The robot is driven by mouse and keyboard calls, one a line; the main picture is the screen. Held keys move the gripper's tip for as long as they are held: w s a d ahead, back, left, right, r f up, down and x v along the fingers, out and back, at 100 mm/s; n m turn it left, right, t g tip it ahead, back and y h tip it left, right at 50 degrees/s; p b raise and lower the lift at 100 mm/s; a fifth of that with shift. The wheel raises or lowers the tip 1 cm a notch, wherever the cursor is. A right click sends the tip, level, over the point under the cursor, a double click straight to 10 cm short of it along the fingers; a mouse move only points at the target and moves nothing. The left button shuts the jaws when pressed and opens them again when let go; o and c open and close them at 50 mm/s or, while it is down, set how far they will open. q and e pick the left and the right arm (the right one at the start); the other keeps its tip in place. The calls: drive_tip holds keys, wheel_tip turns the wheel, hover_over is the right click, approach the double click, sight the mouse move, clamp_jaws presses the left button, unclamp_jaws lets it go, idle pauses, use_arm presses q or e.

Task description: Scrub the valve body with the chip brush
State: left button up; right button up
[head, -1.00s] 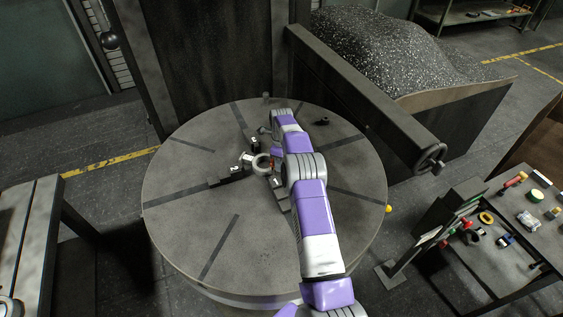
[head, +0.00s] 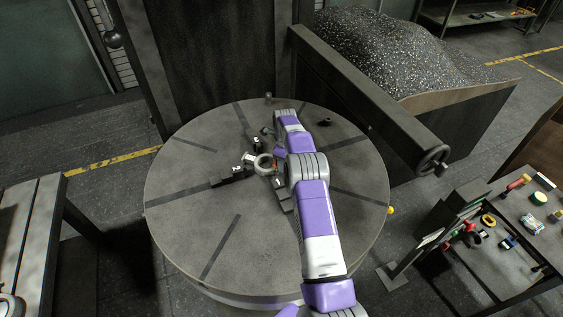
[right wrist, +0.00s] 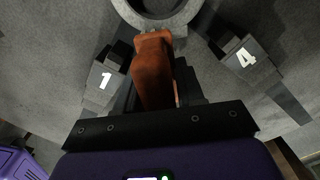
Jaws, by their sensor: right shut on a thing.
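The valve body (head: 264,162) is a pale grey ring-shaped casting held among dark jaws near the middle of the round table. Its round rim (right wrist: 157,22) shows at the top of the right wrist view, partly cut off. My right gripper (right wrist: 154,85) is shut on the orange-brown handle of the chip brush (right wrist: 153,68), which points toward the casting. The bristles are hidden, so I cannot tell whether they touch it. In the head view my right arm reaches over the table and hides most of the brush. My left gripper is not in view.
The round slotted table (head: 190,240) has bare room at its front left. Jaws numbered 1 (right wrist: 104,82) and 4 (right wrist: 246,60) flank the brush.

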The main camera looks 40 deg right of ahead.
drive_tip(key=shift+w+a, duration=0.45)
drive_tip(key=shift+w, duration=0.4)
drive_tip(key=shift+s+d, duration=0.45)
drive_tip(key=shift+s, duration=0.4)
drive_tip(key=shift+w+a, duration=0.45)
drive_tip(key=shift+w, duration=0.35)
